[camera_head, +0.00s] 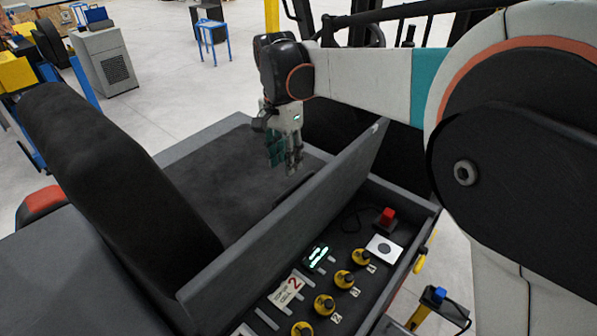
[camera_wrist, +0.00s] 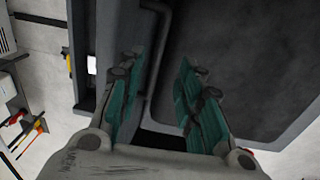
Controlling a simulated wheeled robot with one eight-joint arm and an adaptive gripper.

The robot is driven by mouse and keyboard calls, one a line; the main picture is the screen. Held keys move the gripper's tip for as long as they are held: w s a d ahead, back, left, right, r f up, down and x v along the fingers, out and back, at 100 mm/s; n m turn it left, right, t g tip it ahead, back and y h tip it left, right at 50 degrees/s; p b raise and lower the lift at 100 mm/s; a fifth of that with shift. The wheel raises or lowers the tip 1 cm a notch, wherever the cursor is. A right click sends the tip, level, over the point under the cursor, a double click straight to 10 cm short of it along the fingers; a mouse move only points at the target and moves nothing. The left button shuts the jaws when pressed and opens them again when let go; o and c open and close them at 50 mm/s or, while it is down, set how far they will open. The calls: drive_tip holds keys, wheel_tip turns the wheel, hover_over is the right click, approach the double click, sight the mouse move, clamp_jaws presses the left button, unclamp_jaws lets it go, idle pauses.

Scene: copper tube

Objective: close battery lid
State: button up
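The battery lid (camera_head: 290,225) is a long dark grey panel in the head view. It stands raised and tilted between the seat and an open compartment (camera_head: 350,270) holding yellow knobs. A dark bar handle (camera_head: 295,190) shows on its seat-facing side. My gripper (camera_head: 284,166) hangs fingers-down on that same side, close to the handle, above the seat cushion. In the wrist view, my gripper (camera_wrist: 158,75) has its two teal-padded fingers apart with nothing held. The bent handle bar (camera_wrist: 166,40) runs near the left finger; whether it touches I cannot tell.
The black seat backrest (camera_head: 115,180) rises at the left, with the seat cushion (camera_head: 225,175) below my gripper. The compartment carries a red button (camera_head: 387,217) and several yellow knobs (camera_head: 361,257). Open floor (camera_head: 160,60) lies beyond the vehicle.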

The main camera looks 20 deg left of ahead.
sight(289, 190)
drive_tip(key=f, duration=0.5)
drive_tip(key=f+p, duration=0.1)
drive_tip(key=f, duration=0.2)
drive_tip(key=shift+d+f, duration=0.3)
drive_tip(key=shift+f, duration=0.05)
drive_tip(key=shift+c, duration=0.5)
clamp_jaws()
